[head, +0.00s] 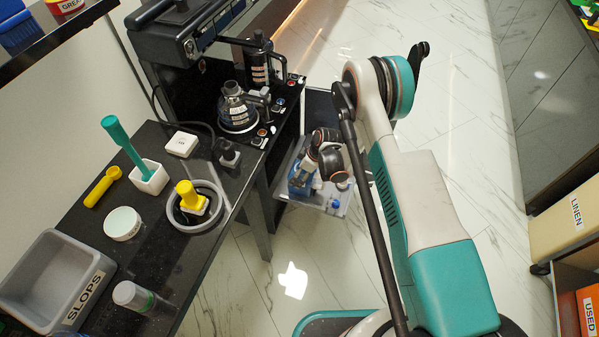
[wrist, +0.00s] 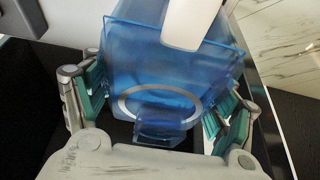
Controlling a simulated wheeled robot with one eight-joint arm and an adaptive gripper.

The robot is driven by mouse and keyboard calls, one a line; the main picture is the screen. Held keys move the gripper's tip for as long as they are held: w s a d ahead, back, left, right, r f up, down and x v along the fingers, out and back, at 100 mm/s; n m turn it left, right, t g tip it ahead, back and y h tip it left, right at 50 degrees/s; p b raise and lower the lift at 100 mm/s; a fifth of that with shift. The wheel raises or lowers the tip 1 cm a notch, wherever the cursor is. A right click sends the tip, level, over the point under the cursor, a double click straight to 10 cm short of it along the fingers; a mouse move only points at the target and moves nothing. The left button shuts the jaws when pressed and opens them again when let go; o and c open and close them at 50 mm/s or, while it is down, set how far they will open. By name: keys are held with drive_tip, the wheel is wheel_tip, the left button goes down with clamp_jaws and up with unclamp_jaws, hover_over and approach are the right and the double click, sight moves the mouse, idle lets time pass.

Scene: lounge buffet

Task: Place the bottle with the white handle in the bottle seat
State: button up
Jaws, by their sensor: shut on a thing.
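A translucent blue bottle with a white handle (wrist: 195,18) fills the middle of the wrist view; its blue body (wrist: 150,65) is between the teal-padded fingers of my gripper (wrist: 160,108). My gripper is shut on it. A pale ring shows on or through the lower part of the bottle. In the head view, my gripper (head: 306,172) is low beside the black counter, with part of the blue bottle (head: 298,188) showing; my wrist hides the rest. A grey surface (head: 322,199) lies just under or behind it. I cannot tell which part is the bottle seat.
The black counter (head: 175,228) at left holds a grey SLOPS bin (head: 50,275), a yellow-topped piece in a grey ring (head: 205,225) and a white holder (head: 147,178). A black machine (head: 195,70) with a flask (head: 237,110) stands behind. Marble floor (head: 285,245) is clear at the front.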

drive_tip(key=shift+f, duration=0.5)
idle(0.3)
drive_tip(key=o, duration=1.9)
drive_tip(key=v, duration=1.2)
drive_tip(key=shift+c, duration=0.6)
drive_tip(key=shift+r, duration=0.1)
drive_tip(key=p+v, duration=0.3)
drive_tip(key=v, duration=0.5)
drive_tip(key=shift+d+r, duration=0.2)
drive_tip(key=shift+r, duration=0.15)
